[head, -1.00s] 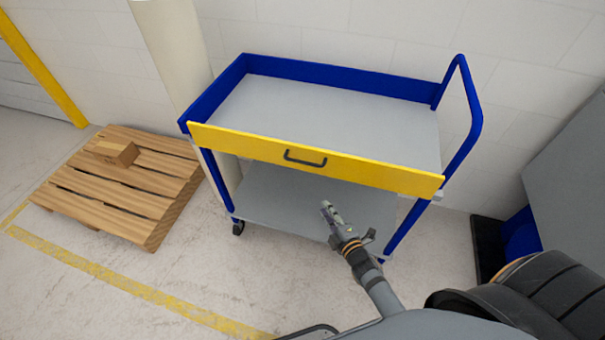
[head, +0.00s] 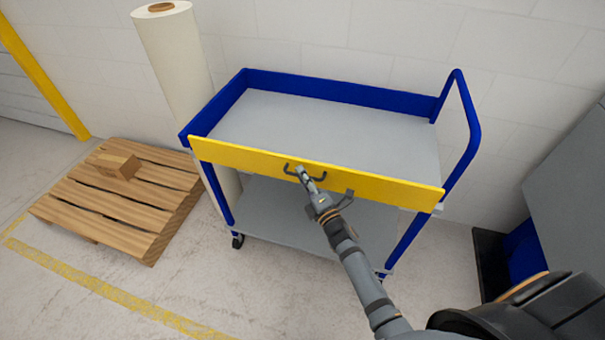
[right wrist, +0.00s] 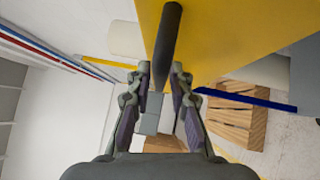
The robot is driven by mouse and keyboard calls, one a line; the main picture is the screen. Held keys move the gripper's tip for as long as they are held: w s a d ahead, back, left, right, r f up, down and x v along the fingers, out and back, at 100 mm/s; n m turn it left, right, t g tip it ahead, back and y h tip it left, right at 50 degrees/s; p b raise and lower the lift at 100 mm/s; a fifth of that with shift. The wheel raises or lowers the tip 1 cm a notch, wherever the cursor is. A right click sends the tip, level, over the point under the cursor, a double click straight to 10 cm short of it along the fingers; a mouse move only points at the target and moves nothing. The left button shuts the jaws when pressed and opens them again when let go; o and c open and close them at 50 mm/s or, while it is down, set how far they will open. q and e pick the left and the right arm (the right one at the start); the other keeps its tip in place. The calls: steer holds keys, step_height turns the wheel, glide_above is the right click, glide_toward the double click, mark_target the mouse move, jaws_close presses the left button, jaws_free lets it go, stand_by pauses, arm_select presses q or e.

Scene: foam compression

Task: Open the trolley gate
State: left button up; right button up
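The trolley's yellow gate (head: 390,183) stands upright across the front of the top shelf. Its dark handle (head: 319,178) is near the middle of the gate. My right gripper (head: 301,172) is at the handle and overlaps its left part in the head view. In the right wrist view the fingers (right wrist: 160,78) are apart, with the near end of the handle bar (right wrist: 168,40) between or just beyond the tips. I cannot tell whether they touch it. The yellow gate fills the upper right there. My left gripper is not in view.
The blue trolley frame (head: 465,105) has an empty grey top shelf (head: 320,120) and a lower shelf. A wooden pallet (head: 110,215) with a small box (head: 118,165) lies at left. A tall pale roll (head: 175,60) stands behind. The floor in front is clear.

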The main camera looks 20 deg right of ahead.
steer(key=shift+w, duration=0.2)
steer(key=shift+c, duration=0.4)
jaws_close()
steer(key=shift+f, duration=0.1)
